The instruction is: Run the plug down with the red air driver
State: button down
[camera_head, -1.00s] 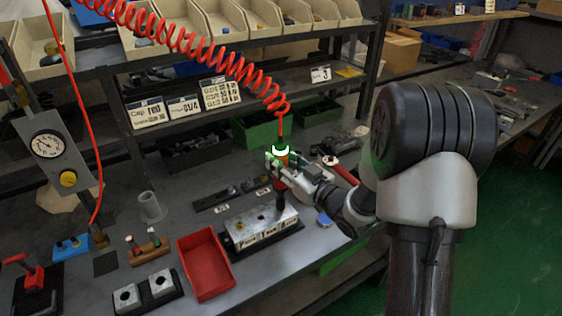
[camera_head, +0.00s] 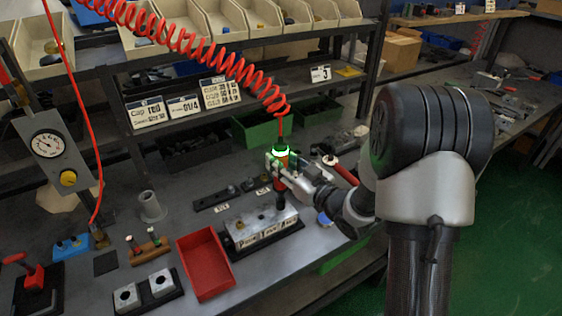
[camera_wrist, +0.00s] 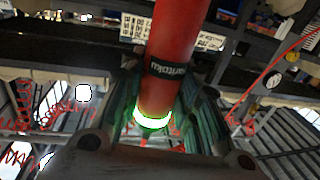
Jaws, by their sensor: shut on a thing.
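My gripper (camera_head: 281,168) is shut on the red air driver (camera_wrist: 172,45) and holds it upright, with its hose end up. In the wrist view the driver's red body with a black band runs between the jaws, and a bright white ring glows at its hose end. The driver's dark lower end (camera_head: 280,203) is over the right part of the grey valve block (camera_head: 250,237), which has letter labels on its front. I cannot tell whether the tip touches the plug, which is hidden at that spot. A small brass-coloured part (camera_head: 240,225) shows on the block's left part.
A red coiled hose (camera_head: 215,60) runs from the driver up to the left. A red tray (camera_head: 205,264) lies left of the block. A grey cup (camera_head: 150,206), a wooden holder (camera_head: 147,248) and a gauge post (camera_head: 48,146) stand further left. Shelf bins (camera_head: 220,22) are behind.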

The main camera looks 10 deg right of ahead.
aim_at(282, 138)
jog(key=shift+f, duration=0.25)
dwell(1.4)
jog(key=shift+r, duration=0.15)
jog(key=shift+r+p, duration=2.4)
jog(key=shift+r, duration=1.55)
jog(key=shift+w+a, duration=0.1)
jog(key=shift+w, duration=0.05)
